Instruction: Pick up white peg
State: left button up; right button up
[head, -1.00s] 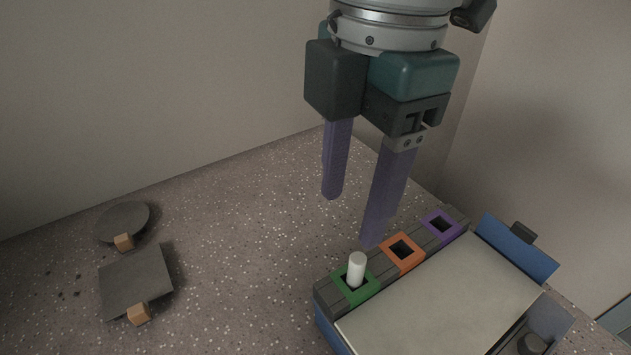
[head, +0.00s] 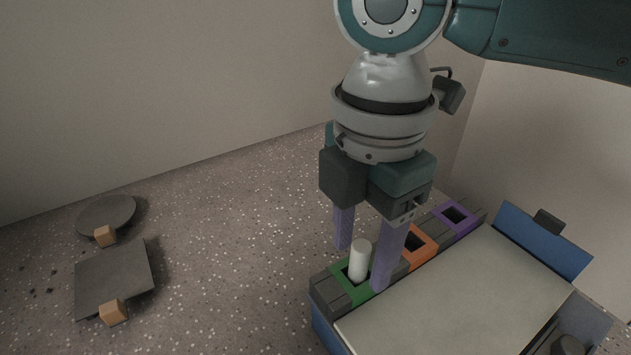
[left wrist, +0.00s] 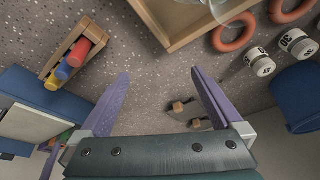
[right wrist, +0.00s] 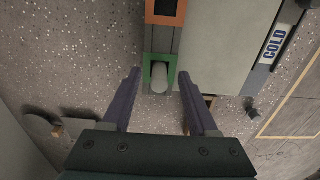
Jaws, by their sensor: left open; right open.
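The white peg (head: 359,262) stands upright in the green-framed hole (head: 338,270) at the near end of a grey strip along a box. In the right wrist view the peg (right wrist: 159,77) shows between the fingertips, slightly ahead of them. My right gripper (head: 362,268) is open, pointing down, with one finger on each side of the peg; I cannot tell if they touch it. My left gripper (left wrist: 160,75) is open and empty, away from the peg, and is not in the head view.
An orange-framed hole (head: 431,247) and a purple-framed hole (head: 470,222) lie further along the strip. The box has a pale top (head: 470,290) and a blue side panel (head: 541,240). Dark round (head: 106,214) and square (head: 113,280) plates lie left. Left wrist view shows a wooden tray (left wrist: 172,46).

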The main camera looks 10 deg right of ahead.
jog(key=shift+f, duration=0.15)
jog(key=shift+c, duration=0.2)
grip_shut()
dwell(0.3)
